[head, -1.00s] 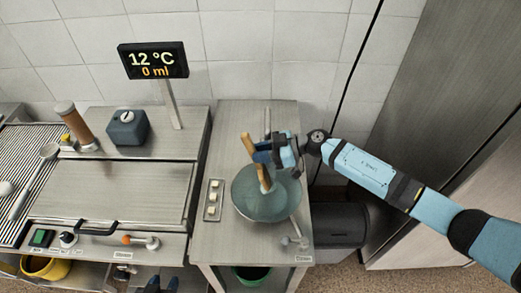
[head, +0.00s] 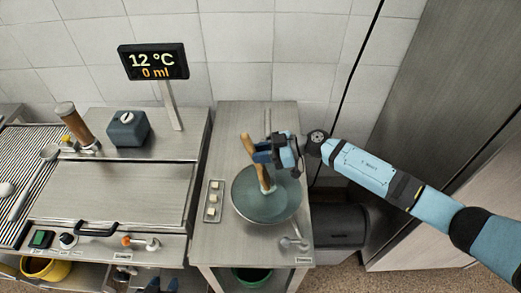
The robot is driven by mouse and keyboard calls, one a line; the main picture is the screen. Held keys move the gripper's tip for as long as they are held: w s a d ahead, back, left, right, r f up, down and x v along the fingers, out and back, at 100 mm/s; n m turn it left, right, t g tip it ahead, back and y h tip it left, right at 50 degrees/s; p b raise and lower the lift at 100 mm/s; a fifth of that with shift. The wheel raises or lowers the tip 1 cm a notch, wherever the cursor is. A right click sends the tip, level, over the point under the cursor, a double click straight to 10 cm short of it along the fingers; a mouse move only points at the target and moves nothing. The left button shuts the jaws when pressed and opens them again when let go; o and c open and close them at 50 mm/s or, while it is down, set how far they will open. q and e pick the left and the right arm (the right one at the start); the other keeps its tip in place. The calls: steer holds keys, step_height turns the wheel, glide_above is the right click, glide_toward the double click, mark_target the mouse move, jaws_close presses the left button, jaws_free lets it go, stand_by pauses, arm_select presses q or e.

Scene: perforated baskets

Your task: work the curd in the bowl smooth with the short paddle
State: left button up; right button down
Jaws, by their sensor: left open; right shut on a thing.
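The wide grey-green bowl (head: 290,211) stands on the steel side table at centre. I cannot make out the curd's texture in it. My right gripper (head: 263,156) is shut on the wooden handle of the short paddle (head: 249,146), above the bowl's back rim. The paddle is tilted, its top to the upper left and its pale lower end inside the bowl. Part of the paddle is hidden by the gripper.
A small tray of white cubes (head: 213,201) lies left of the bowl. A small metal fitting (head: 294,243) is at the table's front right. A display (head: 153,61) reads 12 °C and 0 ml. A lidded steel vat (head: 120,190) with a black handle fills the left counter.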

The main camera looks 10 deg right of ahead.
mark_target(252, 142)
steer(key=shift+s, duration=0.1)
step_height(252, 142, up, 9)
stand_by(1.2)
steer(key=shift+f, duration=0.15)
steer(key=shift+f+b, duration=0.35)
steer(key=shift+f, duration=0.3)
steer(key=shift+w+d+f+b, duration=0.15)
steer(key=shift+f+b, duration=0.15)
steer(key=shift+f, duration=0.35)
steer(key=shift+w+f+b, duration=0.1)
steer(key=shift+f+b, duration=0.15)
steer(key=shift+f, duration=0.35)
step_height(252, 142, down, 2)
steer(key=shift+w+f+b, duration=0.15)
steer(key=shift+f+b, duration=0.05)
steer(key=shift+b, duration=0.4)
steer(key=shift+w+d+f+b, duration=0.15)
steer(key=shift+f+b, duration=0.25)
steer(key=shift+f, duration=0.55)
arm_select(q)
steer(key=f, duration=0.3)
steer(key=shift+d+m, duration=0.2)
steer(key=shift+m, duration=0.1)
